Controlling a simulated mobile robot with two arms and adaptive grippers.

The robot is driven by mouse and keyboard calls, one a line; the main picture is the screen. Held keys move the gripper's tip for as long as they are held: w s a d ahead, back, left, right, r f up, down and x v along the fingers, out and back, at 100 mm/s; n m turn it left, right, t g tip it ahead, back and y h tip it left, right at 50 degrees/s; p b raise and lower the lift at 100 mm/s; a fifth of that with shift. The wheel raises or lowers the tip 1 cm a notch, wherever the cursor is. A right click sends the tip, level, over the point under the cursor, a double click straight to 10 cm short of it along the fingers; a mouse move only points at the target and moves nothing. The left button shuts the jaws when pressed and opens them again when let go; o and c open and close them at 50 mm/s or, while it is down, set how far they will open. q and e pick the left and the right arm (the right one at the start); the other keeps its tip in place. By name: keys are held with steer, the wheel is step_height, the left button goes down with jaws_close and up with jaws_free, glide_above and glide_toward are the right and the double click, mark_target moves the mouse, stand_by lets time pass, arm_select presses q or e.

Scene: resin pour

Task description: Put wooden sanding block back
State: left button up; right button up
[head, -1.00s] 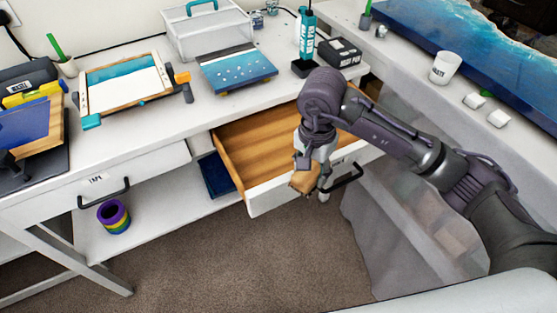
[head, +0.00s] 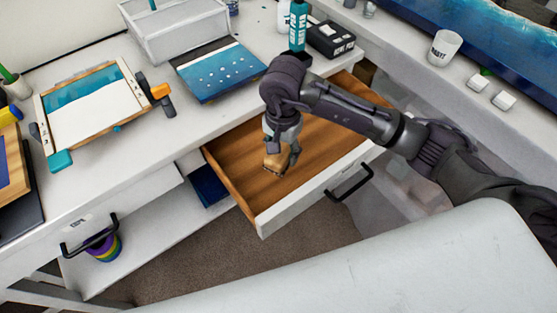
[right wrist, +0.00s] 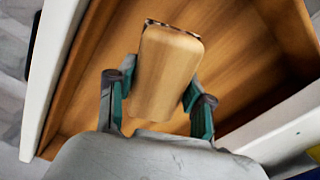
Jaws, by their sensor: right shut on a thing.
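The wooden sanding block (head: 276,162) is a light wood block with rounded edges; it also shows in the right wrist view (right wrist: 165,75). My right gripper (head: 282,150) is shut on it, with its fingers on both sides of the block in the right wrist view (right wrist: 158,100). The block is over the open drawer (head: 335,145), which has a wooden inside and a white front with a black handle. The drawer looks empty in the part I see. I cannot tell whether the block touches the drawer floor. My left gripper is not in view.
The white desk (head: 150,155) bears a blue-and-white framed panel (head: 85,105), a blue board (head: 222,72), a clear box (head: 178,30) and a black box (head: 330,40). A closed drawer with a black handle (head: 90,238) is at the left. A white cup (head: 444,48) stands at the right.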

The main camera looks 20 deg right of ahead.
step_height(320, 180, down, 2)
steer(key=shift+s, duration=0.15)
steer(key=shift+f, duration=0.35)
step_height(320, 180, down, 3)
steer(key=shift+f+p, duration=0.1)
steer(key=shift+p, duration=0.3)
steer(key=shift+f, duration=0.25)
steer(key=o, duration=0.9)
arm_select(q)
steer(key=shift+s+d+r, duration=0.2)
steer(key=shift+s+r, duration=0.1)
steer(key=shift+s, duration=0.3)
arm_select(e)
steer(key=shift+o, duration=0.5)
